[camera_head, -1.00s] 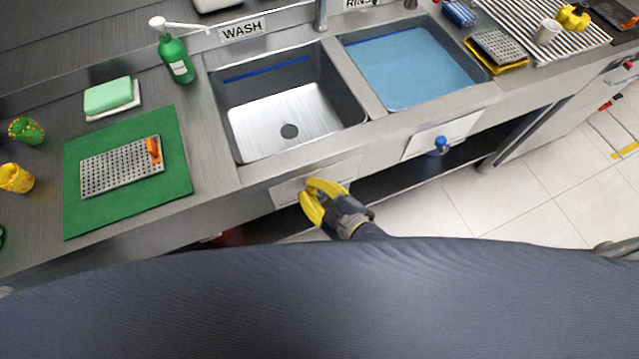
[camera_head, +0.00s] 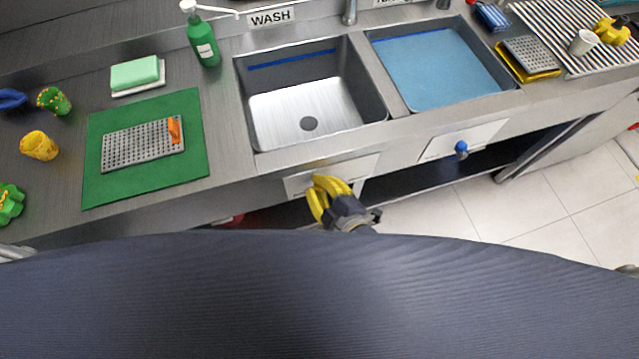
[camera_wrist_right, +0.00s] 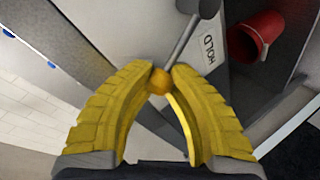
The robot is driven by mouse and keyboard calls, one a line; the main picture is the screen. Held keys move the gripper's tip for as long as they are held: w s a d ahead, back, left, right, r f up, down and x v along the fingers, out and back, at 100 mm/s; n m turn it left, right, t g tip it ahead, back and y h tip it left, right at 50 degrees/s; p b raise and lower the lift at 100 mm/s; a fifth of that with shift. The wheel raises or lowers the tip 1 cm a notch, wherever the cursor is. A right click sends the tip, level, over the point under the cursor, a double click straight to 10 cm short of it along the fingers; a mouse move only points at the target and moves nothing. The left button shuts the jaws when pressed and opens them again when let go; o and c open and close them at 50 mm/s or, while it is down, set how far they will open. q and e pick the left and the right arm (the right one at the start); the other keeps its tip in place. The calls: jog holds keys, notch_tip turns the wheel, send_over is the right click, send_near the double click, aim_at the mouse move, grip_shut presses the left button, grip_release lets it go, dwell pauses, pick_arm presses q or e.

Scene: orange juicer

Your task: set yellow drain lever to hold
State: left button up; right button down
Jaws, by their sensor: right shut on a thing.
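The yellow drain lever shows in the right wrist view as a grey rod with a yellow-orange ball knob (camera_wrist_right: 160,82) at its end. My right gripper (camera_wrist_right: 162,76) has yellow fingers, and its tips are closed on the knob. A white "HOLD" label (camera_wrist_right: 211,50) is just right of the rod. In the head view my right gripper (camera_head: 325,187) is at the white plate (camera_head: 300,185) on the counter front below the wash sink. The fingers hide the lever there. My left gripper is not in view.
The empty wash sink (camera_head: 262,125) and the blue-filled rinse sink (camera_head: 430,70) are above. A blue-knobbed lever (camera_head: 461,147) is on the plate to the right. A red bucket (camera_wrist_right: 254,38) stands under the counter. A green mat (camera_head: 200,150) lies at left.

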jog(key=c, duration=1.5)
grip_release()
jog(key=shift+a+r, duration=0.3)
jog(key=shift+o, duration=0.5)
jog(key=shift+d+f, duration=0.1)
jog(key=shift+s+d, duration=0.1)
jog(key=v, duration=1.1)
jog(key=shift+s+d, duration=0.25)
jog(key=shift+s, duration=0.05)
